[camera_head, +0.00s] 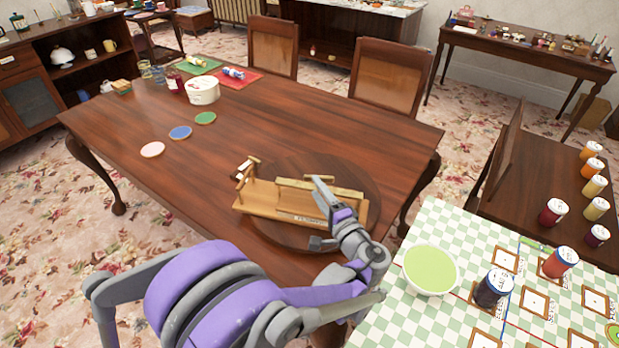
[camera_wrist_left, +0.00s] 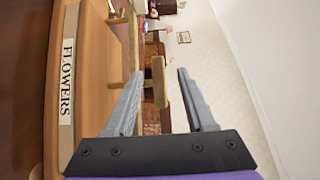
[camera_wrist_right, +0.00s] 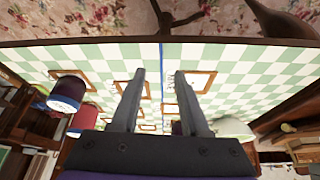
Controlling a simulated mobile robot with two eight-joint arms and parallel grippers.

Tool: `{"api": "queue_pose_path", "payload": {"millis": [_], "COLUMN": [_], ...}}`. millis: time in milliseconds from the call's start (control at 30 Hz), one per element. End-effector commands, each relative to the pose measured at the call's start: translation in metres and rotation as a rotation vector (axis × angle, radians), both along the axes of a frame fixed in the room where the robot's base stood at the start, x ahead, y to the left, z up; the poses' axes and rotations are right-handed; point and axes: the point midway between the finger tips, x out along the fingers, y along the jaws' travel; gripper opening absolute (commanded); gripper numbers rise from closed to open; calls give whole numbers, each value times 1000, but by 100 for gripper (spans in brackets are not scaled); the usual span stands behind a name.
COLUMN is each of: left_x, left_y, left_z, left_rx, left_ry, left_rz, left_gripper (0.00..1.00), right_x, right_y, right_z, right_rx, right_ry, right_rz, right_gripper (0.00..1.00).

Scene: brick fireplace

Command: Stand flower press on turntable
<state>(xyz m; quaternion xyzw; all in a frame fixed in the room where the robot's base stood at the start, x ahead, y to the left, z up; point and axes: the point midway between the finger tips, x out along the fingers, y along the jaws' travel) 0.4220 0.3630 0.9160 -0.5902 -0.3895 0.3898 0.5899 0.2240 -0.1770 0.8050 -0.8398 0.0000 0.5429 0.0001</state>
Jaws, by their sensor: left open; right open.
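The flower press (camera_head: 290,206) is a long light-wood piece with raised rails and a label. It appears to sit on the dark round turntable (camera_head: 368,180), its left end near the disc's edge. My left gripper (camera_head: 318,212) is open at the press's right part. In the left wrist view the press (camera_wrist_left: 90,70) shows its FLOWERS label, and a wooden bar (camera_wrist_left: 158,82) appears between the open fingers; contact cannot be told. My right gripper (camera_wrist_right: 160,72) is open and empty over the green checked surface, outside the head view.
The wooden table (camera_head: 290,130) holds coasters, a white tub (camera_head: 202,91) and mats at the back left. The checked table (camera_head: 400,325) at the right bears a green bowl (camera_head: 431,269), a dark jar (camera_head: 494,288) and a red jar (camera_head: 558,262). The table's middle is clear.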

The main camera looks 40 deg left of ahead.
Motion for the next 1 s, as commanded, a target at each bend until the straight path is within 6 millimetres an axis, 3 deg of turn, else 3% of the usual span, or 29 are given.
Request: {"api": "queue_pose_path", "payload": {"millis": [200, 433, 533, 667, 733, 900, 1000], "left_x": [-10, -16, -30, -68, -93, -149, -173], "left_y": [-25, -27, -24, -28, -41, -97, -133], "left_z": [0, -2, -12, -42, -62, -98, -108], "left_rx": [0, -25, -131, -413, -602, -1049, -1267], "left_ry": [0, 6, 31, 79, 96, 89, 57], "left_rz": [-2, 2, 9, 18, 18, 7, -2], "left_gripper": [55, 55, 55, 55, 55, 55, 55], "right_x": [0, 0, 0, 0, 0, 0, 0], "right_y": [0, 0, 0, 0, 0, 0, 0], "right_z": [0, 0, 0, 0, 0, 0, 0], "right_rx": [0, 0, 0, 0, 0, 0, 0], "right_ry": [0, 0, 0, 0, 0, 0, 0], "right_rz": [0, 0, 0, 0, 0, 0, 0], "right_gripper": [45, 45, 45, 45, 45, 45, 45]}}
